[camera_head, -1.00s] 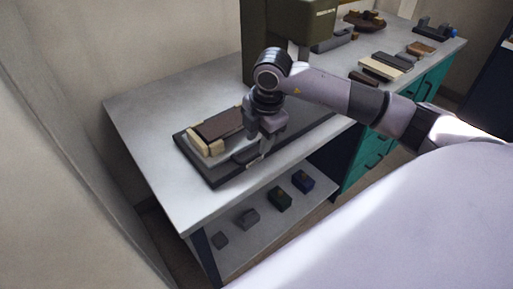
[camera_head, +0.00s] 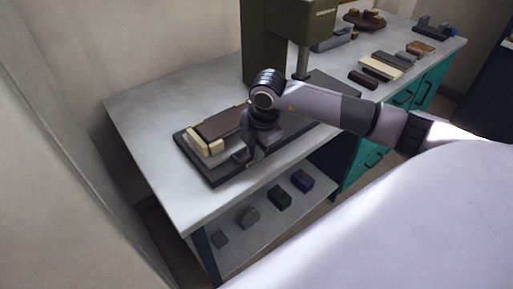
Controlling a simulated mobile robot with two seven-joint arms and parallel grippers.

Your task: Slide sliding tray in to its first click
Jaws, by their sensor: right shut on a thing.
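The dark flat sliding tray (camera_head: 213,180) lies on the grey bench, in front of the olive-green press. A dark brown slab and pale wooden blocks (camera_head: 205,146) rest on it. My right gripper (camera_head: 246,159) points down at the tray's front edge, to the right of the blocks. It is shut on what looks like the tray's handle, which the fingers mostly hide. I cannot see the tray's inner end clearly behind my wrist. My left gripper is not in view.
The press (camera_head: 265,45) stands behind my right arm. Brown, cream and grey blocks (camera_head: 380,68) lie farther right on the bench. A lower shelf (camera_head: 262,222) holds several small blocks. The bench's left end (camera_head: 150,110) is clear.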

